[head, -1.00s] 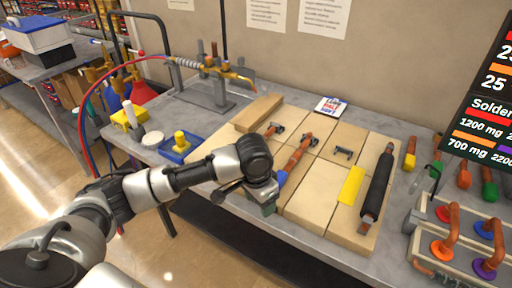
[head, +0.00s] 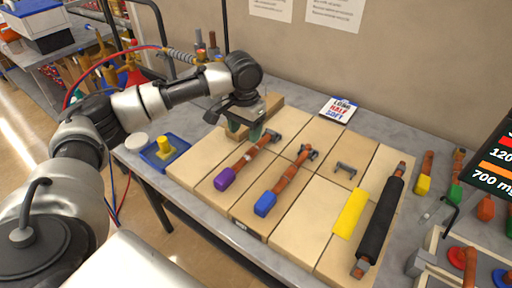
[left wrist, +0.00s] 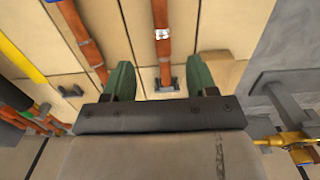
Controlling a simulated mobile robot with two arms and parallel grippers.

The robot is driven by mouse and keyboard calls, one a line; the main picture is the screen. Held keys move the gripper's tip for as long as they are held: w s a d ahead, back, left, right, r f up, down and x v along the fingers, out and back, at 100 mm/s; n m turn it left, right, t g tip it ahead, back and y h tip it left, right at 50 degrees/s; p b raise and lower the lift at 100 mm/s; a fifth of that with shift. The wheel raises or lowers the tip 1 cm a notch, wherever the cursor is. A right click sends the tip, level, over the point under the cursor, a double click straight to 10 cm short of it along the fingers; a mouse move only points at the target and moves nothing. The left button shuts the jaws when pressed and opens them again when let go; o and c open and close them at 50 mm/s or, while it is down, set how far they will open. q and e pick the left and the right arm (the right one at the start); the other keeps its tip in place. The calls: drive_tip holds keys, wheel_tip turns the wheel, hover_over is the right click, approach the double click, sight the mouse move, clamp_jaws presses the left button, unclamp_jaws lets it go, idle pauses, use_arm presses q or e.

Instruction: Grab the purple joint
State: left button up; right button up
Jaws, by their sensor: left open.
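The purple joint (head: 225,178) is a copper pipe with a purple end cap, lying on a wooden board. Its far end sits in a small dark bracket. My left gripper (head: 244,134) is open and empty over the far part of this pipe. In the left wrist view, the open fingers (left wrist: 160,80) have a copper pipe (left wrist: 162,45) with a light band and a bracket (left wrist: 168,85) between them. The purple cap is outside that view. I cannot tell the exact height of the fingers above the pipe.
A blue-capped copper pipe (head: 266,204) lies just to the right. Further right are a yellow strip (head: 350,212) and a black-sleeved pipe (head: 380,220). A blue tray (head: 152,150) with a yellow part stands left. A wooden block (head: 272,103) is behind the gripper.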

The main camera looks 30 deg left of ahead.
use_arm(q)
drive_tip(key=shift+w+f, duration=0.2)
drive_tip(key=shift+f, duration=0.15)
hover_over(246, 155)
drive_tip(key=f, duration=0.4)
drive_tip(key=shift+s+p, duration=0.3)
drive_tip(key=shift+s, duration=0.1)
drive_tip(key=shift+f, duration=0.35)
drive_tip(key=f, duration=0.1)
drive_tip(key=f+p, duration=0.1)
drive_tip(key=f, duration=0.2)
drive_tip(key=shift+w+f, duration=0.25)
drive_tip(key=shift+f, duration=0.3)
use_arm(e)
drive_tip(key=shift+s+a+r, duration=0.1)
drive_tip(key=shift+s+r, duration=0.2)
drive_tip(key=shift+r, duration=0.2)
drive_tip(key=shift+s+a+r, duration=0.1)
drive_tip(key=shift+s+r, duration=0.15)
drive_tip(key=shift+r, duration=0.25)
use_arm(q)
drive_tip(key=shift+c, duration=0.3)
drive_tip(key=shift+r, duration=0.1)
clamp_jaws()
use_arm(e)
drive_tip(key=shift+s+d, duration=0.2)
drive_tip(key=shift+s, duration=0.1)
